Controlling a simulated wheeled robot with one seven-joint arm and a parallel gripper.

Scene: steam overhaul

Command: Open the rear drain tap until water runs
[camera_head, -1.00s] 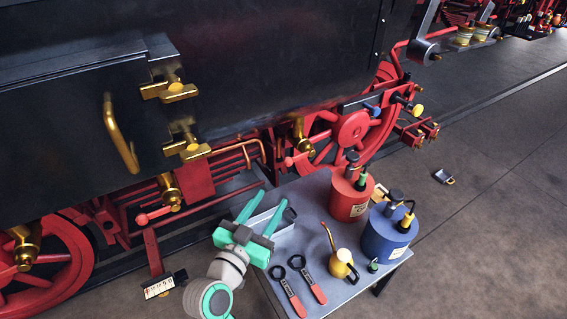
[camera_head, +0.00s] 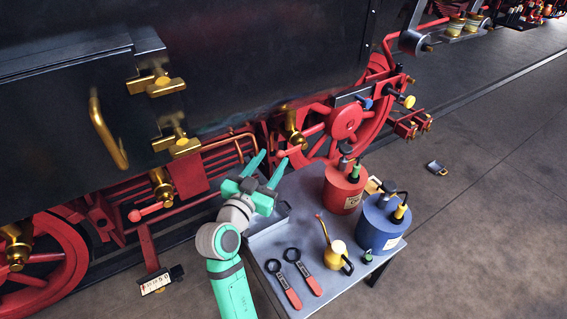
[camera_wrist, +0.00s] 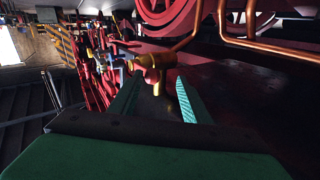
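A brass drain tap (camera_head: 294,128) with a red lever (camera_head: 281,154) hangs under the dark tank, beside a red wheel. A second brass tap (camera_head: 161,188) with a red lever (camera_head: 150,211) hangs further left; I cannot tell which is called the rear one. My gripper (camera_head: 272,158) is open and empty, its two green fingers reaching towards the right-hand tap. In the wrist view a brass tap (camera_wrist: 153,62) lies ahead, roughly between the open fingertips (camera_wrist: 159,80). The fingers look apart from it. I see no water running.
A grey table (camera_head: 262,262) below my gripper carries a red can (camera_head: 343,190), a blue can (camera_head: 379,232), a yellow oiler (camera_head: 337,254) and two red-handled wrenches (camera_head: 290,285). Copper pipes (camera_wrist: 222,30) run near the tap. Open floor (camera_head: 480,230) lies right.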

